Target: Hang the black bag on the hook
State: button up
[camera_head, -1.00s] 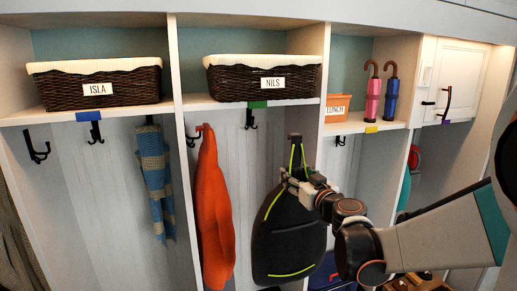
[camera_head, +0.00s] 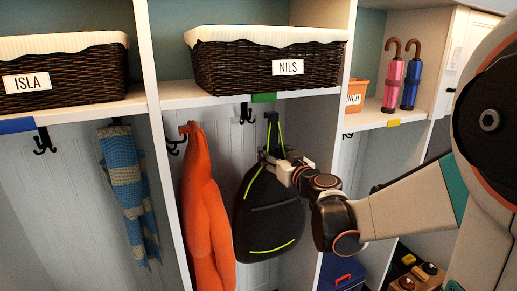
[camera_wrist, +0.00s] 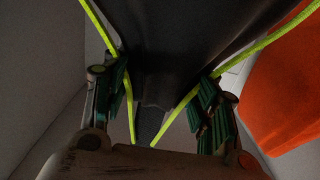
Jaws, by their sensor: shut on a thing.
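The black bag (camera_head: 270,215) with yellow-green trim hangs upright from my gripper (camera_head: 276,163) in the middle cubby. My gripper is shut on the bag near its top, and the bag's dark loop (camera_head: 271,124) rises above the fingers. In the wrist view, the fingers (camera_wrist: 163,100) stand either side of the dark bag material (camera_wrist: 165,60), with yellow-green cords beside them. A black hook (camera_head: 246,114) is on the back wall under the NILS basket, just left of the loop in the picture. The loop looks apart from it; depth is hard to judge.
An orange garment (camera_head: 203,215) hangs on a side hook (camera_head: 176,146) close left of the bag. A divider (camera_head: 335,180) stands to the right. The shelf with the NILS basket (camera_head: 262,68) is above. A blue striped scarf (camera_head: 128,190) hangs in the left cubby.

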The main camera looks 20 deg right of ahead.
jog(key=w+b, duration=0.1)
jog(key=w, duration=1.5)
dwell(1.0)
jog(key=shift+w, duration=0.15)
jog(key=shift+r, duration=0.15)
dwell(0.6)
jog(key=shift+f+b, duration=0.3)
jog(key=shift+b, duration=0.35)
dwell(0.5)
jog(key=shift+f+b, duration=0.9)
jog(key=shift+b, duration=0.1)
dwell(0.9)
